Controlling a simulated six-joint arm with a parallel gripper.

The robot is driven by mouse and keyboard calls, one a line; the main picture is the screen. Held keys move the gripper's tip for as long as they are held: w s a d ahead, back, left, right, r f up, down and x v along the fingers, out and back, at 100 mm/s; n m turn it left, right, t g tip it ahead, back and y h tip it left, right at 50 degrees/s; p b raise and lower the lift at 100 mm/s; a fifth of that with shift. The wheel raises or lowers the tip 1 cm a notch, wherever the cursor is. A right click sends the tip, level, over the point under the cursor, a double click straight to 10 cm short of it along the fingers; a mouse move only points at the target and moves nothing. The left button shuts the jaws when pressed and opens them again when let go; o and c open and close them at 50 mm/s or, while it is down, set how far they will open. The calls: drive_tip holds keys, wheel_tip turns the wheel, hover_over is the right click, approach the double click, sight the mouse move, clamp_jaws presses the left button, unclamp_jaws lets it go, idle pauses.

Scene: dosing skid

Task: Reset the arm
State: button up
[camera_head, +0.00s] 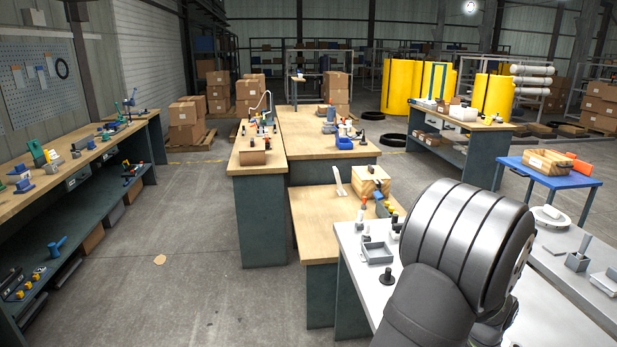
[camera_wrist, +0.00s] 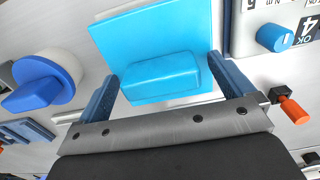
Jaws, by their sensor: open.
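My arm, dark with a large grey joint, fills the lower right of the head view and hides its own gripper there. In the wrist view my gripper (camera_wrist: 160,92) is open. Its two blue-grey fingers stand apart on either side of a light blue block-shaped handle (camera_wrist: 165,75). The handle sits on a light blue plate (camera_wrist: 150,38). I cannot tell whether the fingers touch the handle; nothing is visibly clamped.
In the wrist view, a blue knob on a white round base (camera_wrist: 45,83) lies left. A panel with a small blue knob (camera_wrist: 274,38) and an orange-tipped part (camera_wrist: 293,110) lie right. The head view shows a white bench (camera_head: 352,240) with a grey tray (camera_head: 377,253), and open floor (camera_head: 185,250) left.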

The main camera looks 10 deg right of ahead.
wheel_tip(320, 180, up, 7)
drive_tip(key=shift+r, duration=0.15)
drive_tip(key=shift+s+d+r, duration=0.15)
drive_tip(key=shift+s+d, duration=0.6)
drive_tip(key=shift+s+d+r, duration=0.1)
drive_tip(key=shift+s+d, duration=0.65)
